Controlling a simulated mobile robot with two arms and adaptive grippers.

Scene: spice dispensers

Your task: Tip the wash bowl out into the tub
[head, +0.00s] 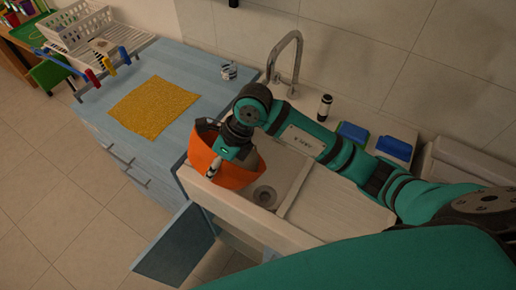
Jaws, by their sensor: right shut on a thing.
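The orange wash bowl (239,178) is at the left side of the white sink tub (290,165), partly behind my right gripper. My right gripper (214,168), at the end of the teal arm from the right, is shut on the bowl near its rim. The bowl covers the tub's left part. I cannot tell how far it is tilted, or what is in it. The tub's drain (264,196) shows bare to the right of the bowl. My left gripper is not in view.
A curved tap (297,50) stands behind the tub. A dark bottle (324,107) and blue sponges (353,132) sit on the back ledge. A yellow cloth (152,104) lies on the blue counter. A cabinet door (176,250) hangs open below.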

